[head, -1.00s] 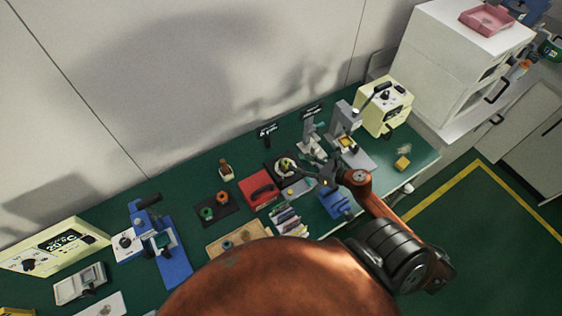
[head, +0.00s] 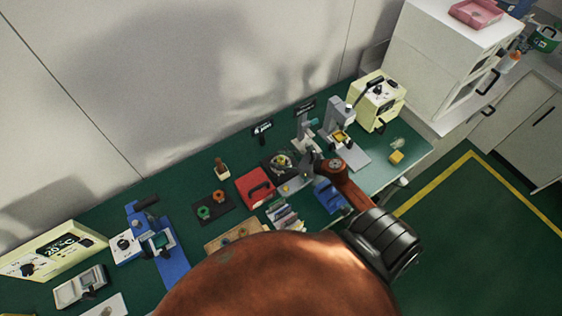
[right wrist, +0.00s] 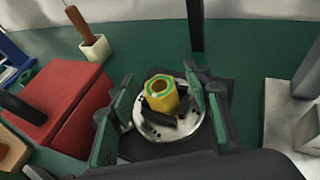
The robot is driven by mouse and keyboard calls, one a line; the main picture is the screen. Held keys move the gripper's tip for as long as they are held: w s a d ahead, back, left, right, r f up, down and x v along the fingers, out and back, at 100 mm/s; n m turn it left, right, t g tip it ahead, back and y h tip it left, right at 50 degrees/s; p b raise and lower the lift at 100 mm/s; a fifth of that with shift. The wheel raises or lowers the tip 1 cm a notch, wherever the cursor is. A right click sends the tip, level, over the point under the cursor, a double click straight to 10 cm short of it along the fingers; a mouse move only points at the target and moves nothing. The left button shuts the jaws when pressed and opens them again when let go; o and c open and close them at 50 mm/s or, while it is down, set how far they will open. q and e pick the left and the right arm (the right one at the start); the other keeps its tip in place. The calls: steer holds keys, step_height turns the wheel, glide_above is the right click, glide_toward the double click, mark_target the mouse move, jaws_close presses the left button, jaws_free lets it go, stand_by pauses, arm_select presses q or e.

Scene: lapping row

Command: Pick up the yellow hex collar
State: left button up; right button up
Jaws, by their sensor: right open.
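The yellow hex collar (right wrist: 160,100) has a green ring around its bored top and stands upright on a round silver plate (right wrist: 143,128). In the head view the collar (head: 281,160) is a small spot at the middle of the bench, close to my right gripper (head: 303,178). In the right wrist view my right gripper (right wrist: 163,88) is open, with green-faced fingers on the left and right of the collar and visible space between. Dark pieces on the plate sit against the collar's lower part. My left gripper is not in view.
A red box (right wrist: 62,108) with a dark handle stands left of the plate. A brown-handled tool in a white holder (right wrist: 96,47) stands behind. A blue fixture (head: 330,196) lies nearby.

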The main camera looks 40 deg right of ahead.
jaws_close()
stand_by(0.4)
steer(key=shift+r, duration=0.1)
